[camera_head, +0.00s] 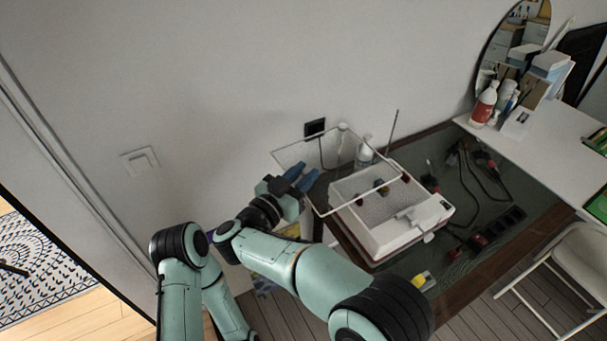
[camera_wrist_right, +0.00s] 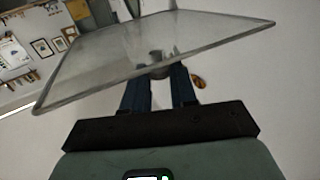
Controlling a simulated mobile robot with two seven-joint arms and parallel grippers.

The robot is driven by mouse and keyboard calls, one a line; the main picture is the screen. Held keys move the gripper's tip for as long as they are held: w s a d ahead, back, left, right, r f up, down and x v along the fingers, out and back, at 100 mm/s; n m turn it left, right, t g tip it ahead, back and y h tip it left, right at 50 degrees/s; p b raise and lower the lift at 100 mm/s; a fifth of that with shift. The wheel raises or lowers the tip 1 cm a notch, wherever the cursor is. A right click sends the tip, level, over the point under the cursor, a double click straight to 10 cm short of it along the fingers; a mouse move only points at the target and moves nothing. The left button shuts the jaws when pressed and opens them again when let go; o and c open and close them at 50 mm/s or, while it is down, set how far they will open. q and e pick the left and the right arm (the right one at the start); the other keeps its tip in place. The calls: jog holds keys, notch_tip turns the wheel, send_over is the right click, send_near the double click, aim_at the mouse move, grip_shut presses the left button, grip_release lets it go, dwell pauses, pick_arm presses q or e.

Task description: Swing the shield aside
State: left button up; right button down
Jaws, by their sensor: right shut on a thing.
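The shield (camera_head: 303,139) is a clear panel in a thin pale frame. It stands raised at a tilt over the left and back of a white box (camera_head: 385,238) on the bench. My right gripper (camera_head: 305,178), with blue fingers, is shut at the shield's left side. The exact contact is partly hidden. My left gripper is out of view.
The bench's dark top (camera_head: 480,205) carries cables and tools to the right. A bottle (camera_head: 364,151) stands behind the box. A white table (camera_head: 530,145) and folding chair (camera_head: 575,262) are at right. The wall is close behind my gripper.

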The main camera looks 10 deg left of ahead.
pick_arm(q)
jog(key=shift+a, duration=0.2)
pick_arm(e)
jog(key=shift+r, duration=0.1)
jog(key=c, duration=1)
grip_release()
jog(key=shift+o, duration=0.2)
jog(key=shift+s+a, duration=0.25)
jog(key=shift+s, duration=0.05)
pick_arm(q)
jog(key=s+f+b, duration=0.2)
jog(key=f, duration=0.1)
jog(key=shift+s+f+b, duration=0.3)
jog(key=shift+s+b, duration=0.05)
pick_arm(e)
jog(key=v, duration=1.2)
jog(key=shift+s, duration=0.3)
jog(key=shift+w, duration=0.1)
